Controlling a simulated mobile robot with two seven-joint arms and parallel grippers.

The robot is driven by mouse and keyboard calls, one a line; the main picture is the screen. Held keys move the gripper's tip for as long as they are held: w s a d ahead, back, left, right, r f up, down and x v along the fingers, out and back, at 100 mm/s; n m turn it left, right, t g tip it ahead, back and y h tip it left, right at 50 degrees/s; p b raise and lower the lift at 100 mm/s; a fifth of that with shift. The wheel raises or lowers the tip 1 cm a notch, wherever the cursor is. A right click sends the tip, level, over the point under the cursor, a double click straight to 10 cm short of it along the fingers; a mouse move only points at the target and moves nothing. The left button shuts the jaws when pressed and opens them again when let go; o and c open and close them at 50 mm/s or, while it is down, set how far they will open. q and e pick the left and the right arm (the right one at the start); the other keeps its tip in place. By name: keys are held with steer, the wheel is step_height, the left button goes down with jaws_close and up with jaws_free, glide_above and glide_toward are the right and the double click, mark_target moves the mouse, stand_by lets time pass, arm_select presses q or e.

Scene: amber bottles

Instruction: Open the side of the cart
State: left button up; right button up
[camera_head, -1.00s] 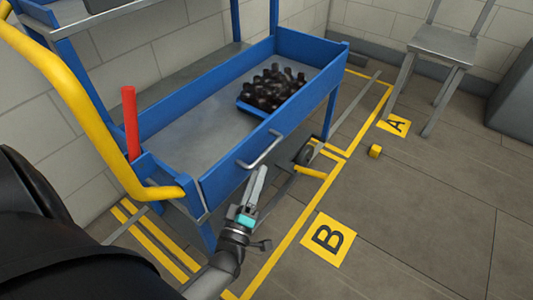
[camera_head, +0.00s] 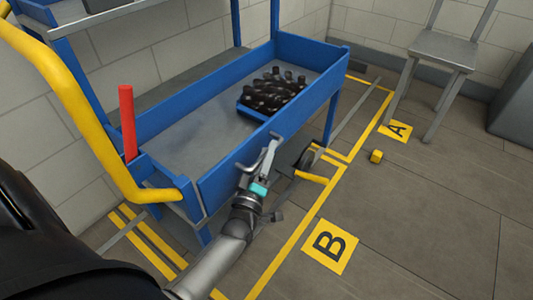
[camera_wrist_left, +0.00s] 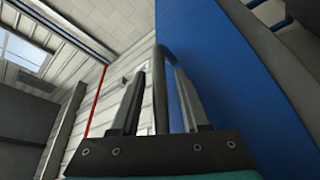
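The blue cart (camera_head: 225,185) stands with its near side panel up. A grey bar handle (camera_head: 246,166) is fixed to the outside of that panel. My left gripper (camera_head: 270,150) is at the handle in the head view. In the left wrist view the left gripper (camera_wrist_left: 158,100) has its two fingers apart, with the handle (camera_wrist_left: 160,85) between them and the blue panel (camera_wrist_left: 215,80) just to the right. I see no finger closed against the bar. A red lever (camera_head: 128,122) stands upright at the cart's left end. My right gripper is not in view.
A tray of dark bottles (camera_head: 270,92) sits inside the cart at the far end. A yellow push rail (camera_head: 70,90) curves along the left. A yellow block (camera_head: 376,156) and a grey chair (camera_head: 443,48) are on the right. Floor in front is open.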

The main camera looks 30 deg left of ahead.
arm_select(q)
jaws_close()
stand_by(1.2)
